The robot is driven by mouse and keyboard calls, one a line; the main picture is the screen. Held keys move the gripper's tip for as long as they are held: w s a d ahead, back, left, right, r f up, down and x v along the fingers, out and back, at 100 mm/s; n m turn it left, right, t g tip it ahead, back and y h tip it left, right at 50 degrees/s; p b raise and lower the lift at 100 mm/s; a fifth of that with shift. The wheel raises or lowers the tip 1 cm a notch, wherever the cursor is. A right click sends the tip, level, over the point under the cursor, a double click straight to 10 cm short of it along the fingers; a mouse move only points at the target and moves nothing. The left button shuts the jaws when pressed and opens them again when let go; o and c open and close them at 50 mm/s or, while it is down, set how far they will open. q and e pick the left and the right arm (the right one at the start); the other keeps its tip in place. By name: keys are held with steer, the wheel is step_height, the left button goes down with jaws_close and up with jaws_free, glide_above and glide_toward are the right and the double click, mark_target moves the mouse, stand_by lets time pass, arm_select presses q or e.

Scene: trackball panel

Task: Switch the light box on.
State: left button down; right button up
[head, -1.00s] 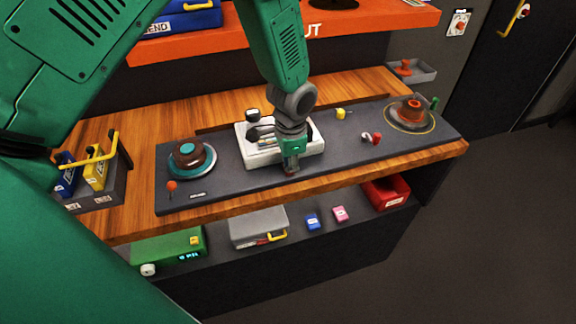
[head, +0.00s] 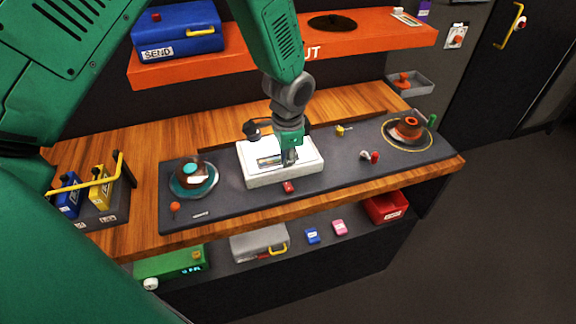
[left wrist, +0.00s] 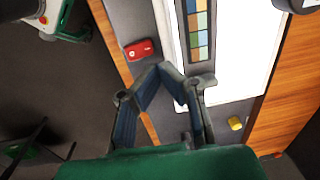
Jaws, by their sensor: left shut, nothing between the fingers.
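The light box (head: 262,180) is a white box in the middle of the dark panel in the head view. Its face is bright white in the left wrist view (left wrist: 261,50), with a strip of coloured squares on it; I cannot tell for sure whether it is lit. A red switch (head: 288,187) sits on the panel just in front of the box, and it shows in the left wrist view (left wrist: 139,49). My left gripper (head: 290,162) is shut and empty over the front part of the box, behind the switch; the fingers (left wrist: 163,72) show apart from the switch. My right gripper is out of view.
A brown-and-teal trackball (head: 193,175) is at the panel's left, and an orange one (head: 407,128) at its right. An orange knob (head: 174,207) stands front left, a red-and-white part (head: 374,157) right of the box. An orange shelf (head: 240,60) hangs behind.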

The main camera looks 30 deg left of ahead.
arm_select(q)
step_height(320, 180, up, 8)
steer(key=w+a+b, duration=0.1)
steer(key=shift+a+f, duration=0.15)
steer(key=shift+a, duration=0.15)
steer(key=shift+s+f, duration=0.1)
